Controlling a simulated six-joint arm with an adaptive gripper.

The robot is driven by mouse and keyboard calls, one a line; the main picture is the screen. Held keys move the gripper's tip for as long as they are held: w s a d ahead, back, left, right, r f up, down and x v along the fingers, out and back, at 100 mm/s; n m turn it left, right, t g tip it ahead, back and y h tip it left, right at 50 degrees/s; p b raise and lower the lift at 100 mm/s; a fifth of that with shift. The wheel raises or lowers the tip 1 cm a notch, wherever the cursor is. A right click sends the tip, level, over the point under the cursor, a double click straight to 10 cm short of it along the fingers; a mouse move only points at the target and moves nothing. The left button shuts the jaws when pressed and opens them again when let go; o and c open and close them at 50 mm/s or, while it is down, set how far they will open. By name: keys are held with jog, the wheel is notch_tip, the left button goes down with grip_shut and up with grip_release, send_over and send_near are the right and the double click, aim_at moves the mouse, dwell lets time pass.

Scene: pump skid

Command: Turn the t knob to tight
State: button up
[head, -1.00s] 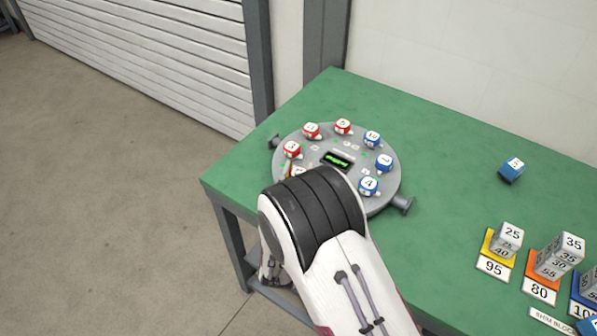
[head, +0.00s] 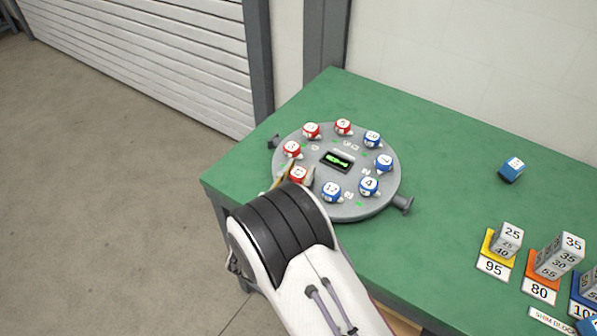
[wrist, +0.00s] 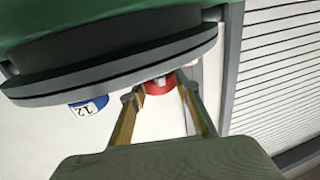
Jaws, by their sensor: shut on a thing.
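A round grey plate (head: 312,128) on the green table carries a ring of red and blue knobs and a small display with green characters (head: 337,161). My gripper (wrist: 160,92) is at the plate's near left edge, its two fingers shut on a red knob (wrist: 159,87). In the head view this red knob (head: 298,174) is partly covered by my fingers. A blue knob marked 12 (wrist: 88,106) hangs beside it in the wrist view and also shows in the head view (head: 331,191). I cannot make out a T mark or a tight mark.
Several other knobs sit close around the ring, including a blue one marked 4 (head: 369,186) and a red one (head: 292,149). A loose blue block (head: 512,169) and grey numbered blocks (head: 559,257) stand to the right. The table between is clear.

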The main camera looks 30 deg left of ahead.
jog(key=o, duration=1.2)
jog(key=shift+c, duration=0.2)
jog(key=shift+s, duration=0.15)
jog(key=s+d, duration=0.2)
jog(key=s, duration=0.9)
jog(key=shift+s+d, duration=0.2)
jog(key=shift+s, duration=0.05)
jog(key=shift+w, duration=0.1)
